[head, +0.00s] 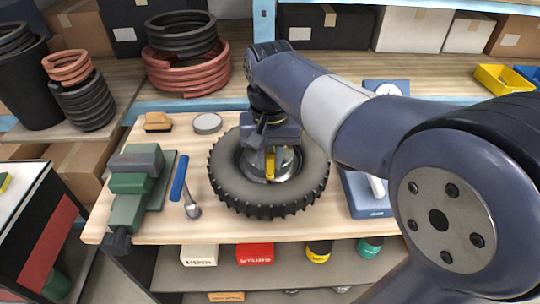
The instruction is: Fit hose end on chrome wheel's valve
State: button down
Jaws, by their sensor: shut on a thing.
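The wheel has a black knobbly tyre (228,190) and a chrome rim (291,166). It lies flat on the wooden workbench. My gripper (270,168) points down over the middle of the wheel. It is shut on the hose end, which is hard to make out; a yellow upright part shows between the jaws, and I cannot tell whether it belongs to the hose end or to a finger. The valve is hidden behind my gripper. I cannot tell whether the hose end touches it. The run of the hose is not clear.
A green vise (135,190) and a blue-handled tool (180,178) lie left of the wheel. A round tin (207,123) and a brush (158,121) lie behind. A blue device (368,207) stands close right, partly behind my arm.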

jog(key=c, duration=1.2)
grip_release()
jog(key=shift+o, duration=0.5)
jog(key=o, duration=0.5)
jog(key=shift+r, duration=0.2)
jog(key=shift+r+p, duration=0.35)
jog(key=shift+p, duration=0.2)
jog(key=shift+r+p, duration=0.35)
jog(key=shift+p, duration=0.05)
jog(key=shift+r+p, duration=0.65)
